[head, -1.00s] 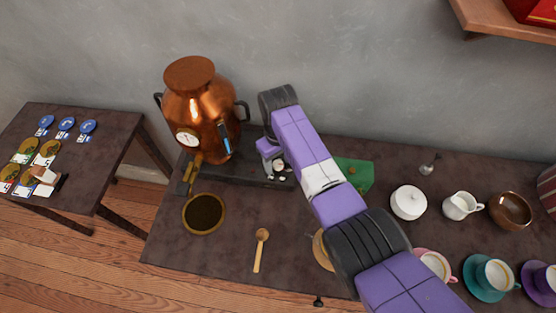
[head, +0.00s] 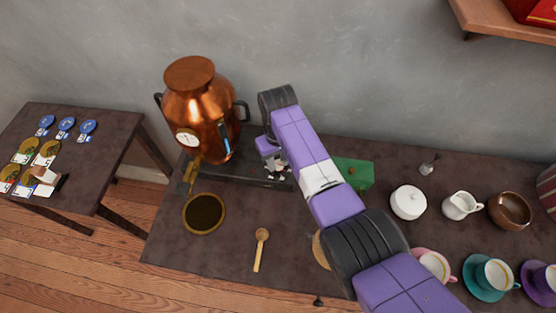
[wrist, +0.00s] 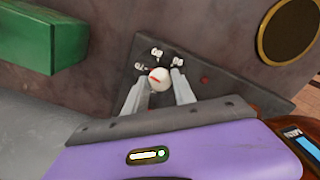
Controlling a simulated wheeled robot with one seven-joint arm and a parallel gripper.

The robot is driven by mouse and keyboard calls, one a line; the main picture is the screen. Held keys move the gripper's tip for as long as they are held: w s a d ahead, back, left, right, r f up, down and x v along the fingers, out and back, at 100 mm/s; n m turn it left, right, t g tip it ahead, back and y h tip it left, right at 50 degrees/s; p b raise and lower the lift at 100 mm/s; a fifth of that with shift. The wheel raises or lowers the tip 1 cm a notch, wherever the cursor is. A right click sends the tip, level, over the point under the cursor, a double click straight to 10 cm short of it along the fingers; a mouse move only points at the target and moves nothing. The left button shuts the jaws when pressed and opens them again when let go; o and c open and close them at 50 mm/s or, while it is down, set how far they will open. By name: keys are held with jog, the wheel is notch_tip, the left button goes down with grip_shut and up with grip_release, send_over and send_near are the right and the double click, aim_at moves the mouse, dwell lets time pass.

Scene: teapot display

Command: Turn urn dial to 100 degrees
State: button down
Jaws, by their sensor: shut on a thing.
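The copper urn (head: 200,105) stands at the back left of the dark table, with a round white gauge (head: 187,137) and a blue strip on its front. The dial (wrist: 158,79) is a small pale round knob with a red mark, on a dark base plate (wrist: 228,82) beside the urn. Small white number labels (wrist: 156,53) stand around it; I cannot read them surely, nor tell which one the mark meets. My gripper (wrist: 160,85) has a finger on each side of the dial and is shut on it. In the head view my wrist partly hides the dial.
A green box (head: 352,173) stands right of the base plate. A round dark-filled dish (head: 204,213) and a wooden spoon (head: 261,250) lie in front. A white lidded pot (head: 408,202), a jug (head: 460,205) and cups stand to the right.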

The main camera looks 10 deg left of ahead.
jog(key=m, duration=0.4)
jog(key=shift+m, duration=0.3)
jog(key=m, duration=0.4)
jog(key=shift+m, duration=0.3)
jog(key=m, duration=0.3)
jog(key=shift+m, duration=0.3)
jog(key=m, duration=0.4)
jog(key=shift+w, duration=0.1)
jog(key=m, duration=0.8)
jog(key=shift+m, duration=0.3)
jog(key=m, duration=0.4)
jog(key=shift+m, duration=0.3)
jog(key=shift+m+b, duration=0.5)
jog(key=shift+m, duration=1.6)
